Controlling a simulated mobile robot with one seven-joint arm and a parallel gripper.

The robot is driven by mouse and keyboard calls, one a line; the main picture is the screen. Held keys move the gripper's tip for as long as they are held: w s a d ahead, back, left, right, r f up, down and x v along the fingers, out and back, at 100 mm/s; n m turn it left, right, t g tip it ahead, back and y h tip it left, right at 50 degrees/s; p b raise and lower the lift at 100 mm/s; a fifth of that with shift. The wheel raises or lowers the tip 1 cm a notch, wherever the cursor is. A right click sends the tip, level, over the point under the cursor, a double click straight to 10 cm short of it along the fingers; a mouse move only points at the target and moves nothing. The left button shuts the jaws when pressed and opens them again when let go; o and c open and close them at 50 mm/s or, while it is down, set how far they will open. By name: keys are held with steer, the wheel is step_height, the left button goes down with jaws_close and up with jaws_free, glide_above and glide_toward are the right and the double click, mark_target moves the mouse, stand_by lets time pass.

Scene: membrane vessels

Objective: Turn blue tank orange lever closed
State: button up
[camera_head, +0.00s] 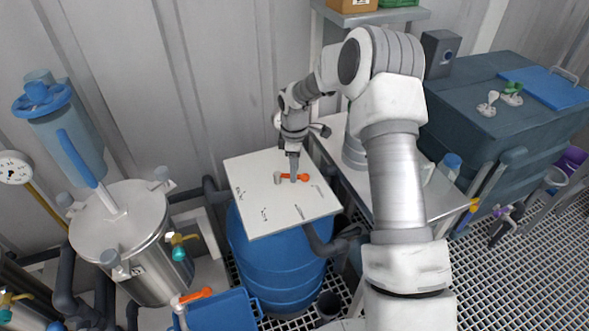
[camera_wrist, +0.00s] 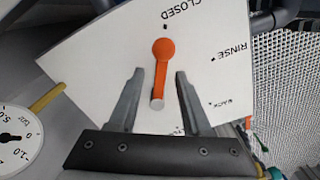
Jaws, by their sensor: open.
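The blue tank (camera_head: 290,272) stands below a white square panel (camera_head: 265,215). The orange lever (camera_wrist: 161,76) is mounted on this panel, which also shows in the wrist view (camera_wrist: 85,62). The lever's round knob end points toward the mark beside the printed word CLOSED (camera_wrist: 182,14); its other end is at a grey pivot. RINSE and another label are printed farther right. My gripper (camera_wrist: 159,74) is open, with one finger on each side of the lever and visible gaps between. In the head view my gripper (camera_head: 294,177) comes down over the lever, hiding part of it.
A steel vessel (camera_head: 150,255) with a blue-topped cylinder stands at left. Another orange lever (camera_head: 196,294) is at lower left by a blue bin (camera_head: 222,314). A metal bench (camera_head: 440,192) and a dark blue-grey box (camera_head: 470,105) are at right. A gauge (camera_wrist: 14,140) is near my gripper's left.

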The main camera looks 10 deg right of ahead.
step_height(320, 180, up, 17)
steer(key=p, duration=0.1)
stand_by(0.4)
steer(key=s+r+m+t+h, duration=0.1)
steer(key=s+r+m+t, duration=0.2)
steer(key=s+r+m, duration=0.85)
steer(key=s+d+m+t+y, duration=0.1)
steer(key=s+m+t, duration=0.1)
steer(key=s, duration=2)
steer(key=shift+d+r+m+t, duration=0.3)
steer(key=shift+d+r+m, duration=0.05)
steer(key=shift+m, duration=0.1)
steer(key=shift+a, duration=0.15)
